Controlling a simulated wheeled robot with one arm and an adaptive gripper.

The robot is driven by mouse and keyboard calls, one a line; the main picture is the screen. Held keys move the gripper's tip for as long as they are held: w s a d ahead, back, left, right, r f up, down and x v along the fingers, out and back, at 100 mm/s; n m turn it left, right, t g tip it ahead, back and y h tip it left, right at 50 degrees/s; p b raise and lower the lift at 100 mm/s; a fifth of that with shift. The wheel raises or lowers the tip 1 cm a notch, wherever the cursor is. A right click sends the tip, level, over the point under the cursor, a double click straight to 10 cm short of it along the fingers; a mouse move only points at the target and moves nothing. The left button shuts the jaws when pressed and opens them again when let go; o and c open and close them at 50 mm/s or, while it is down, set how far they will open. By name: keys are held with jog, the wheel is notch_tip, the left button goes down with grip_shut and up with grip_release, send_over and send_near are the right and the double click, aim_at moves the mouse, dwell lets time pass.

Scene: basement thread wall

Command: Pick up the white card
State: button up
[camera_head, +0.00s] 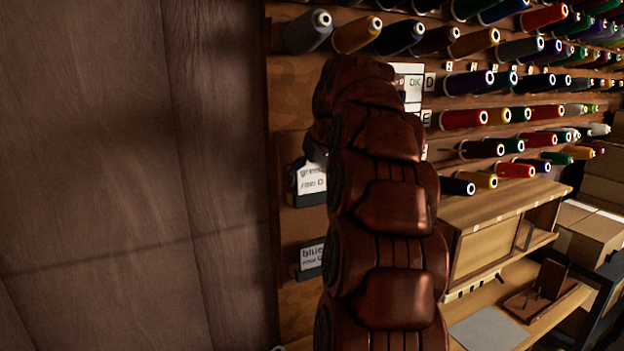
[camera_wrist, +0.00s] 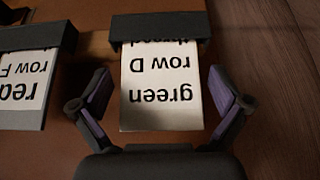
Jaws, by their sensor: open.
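A white card (camera_wrist: 161,88) reading "green", "row D" appears upside down in the wrist view, its edge set in a dark holder (camera_wrist: 160,27). My gripper (camera_wrist: 162,96) is open, with one finger on each side of this card and gaps showing between both fingers and the card. In the head view the green card (camera_head: 311,180) is on the wall, left of my arm. A similar white card (camera_head: 312,257) reading "blue" is below it. Another white card (camera_wrist: 20,82), reading "red", is at the left of the wrist view. My arm hides most of my gripper in the head view.
A wooden panel (camera_head: 110,170) fills the left of the head view. Rows of thread spools (camera_head: 470,118) stick out from the wall at right. A wooden shelf unit (camera_head: 500,225) stands below them, with boxes (camera_head: 590,230) at far right.

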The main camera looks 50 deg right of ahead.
aim_at(311, 166)
jog(key=c, duration=0.7)
jog(key=shift+r, duration=0.1)
jog(key=shift+r+b, duration=0.9)
jog(key=shift+r, duration=0.65)
